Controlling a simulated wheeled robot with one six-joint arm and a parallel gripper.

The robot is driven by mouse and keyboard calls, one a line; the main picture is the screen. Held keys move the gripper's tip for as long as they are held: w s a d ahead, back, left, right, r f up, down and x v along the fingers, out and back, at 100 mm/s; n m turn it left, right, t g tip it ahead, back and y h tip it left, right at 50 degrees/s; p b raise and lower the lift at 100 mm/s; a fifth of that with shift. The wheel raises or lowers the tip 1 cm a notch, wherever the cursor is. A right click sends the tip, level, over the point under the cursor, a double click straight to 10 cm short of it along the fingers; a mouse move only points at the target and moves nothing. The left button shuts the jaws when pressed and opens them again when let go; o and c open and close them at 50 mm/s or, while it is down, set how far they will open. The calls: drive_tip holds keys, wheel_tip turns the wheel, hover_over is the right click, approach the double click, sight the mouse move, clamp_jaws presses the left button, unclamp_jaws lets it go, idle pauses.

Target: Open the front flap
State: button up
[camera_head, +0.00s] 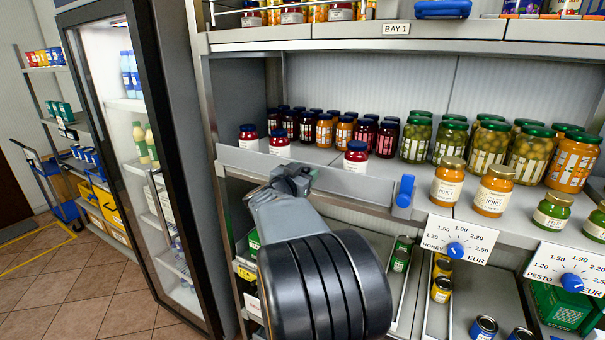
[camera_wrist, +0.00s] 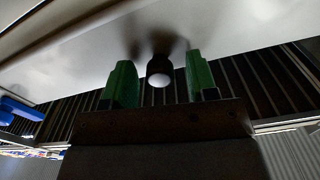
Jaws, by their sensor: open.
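The front flap (camera_head: 335,182) is a long grey panel along the edge of the middle shelf, standing up in front of several jars. A blue latch-like piece (camera_head: 404,190) sits at its right end. My gripper (camera_head: 290,180) is at the flap's front, left of its middle; my wrist hides part of the panel. In the wrist view the pale panel (camera_wrist: 225,22) fills the top. A dark knob with a whitish end (camera_wrist: 160,70) stands out from it, between the two spread green fingertips of my gripper (camera_wrist: 160,82). I see gaps on both sides of the knob.
Red-labelled jars with blue lids (camera_head: 279,143) stand close behind the flap. Honey jars (camera_head: 449,182) stand right of it, above a honey price dial (camera_head: 456,249). A glass-door fridge (camera_head: 125,130) stands at left. Lower bins hold cans and jars (camera_head: 442,289). The tiled floor at left is open.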

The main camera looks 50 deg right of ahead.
drive_tip(key=shift+c, duration=0.4)
clamp_jaws()
drive_tip(key=shift+f, duration=0.15)
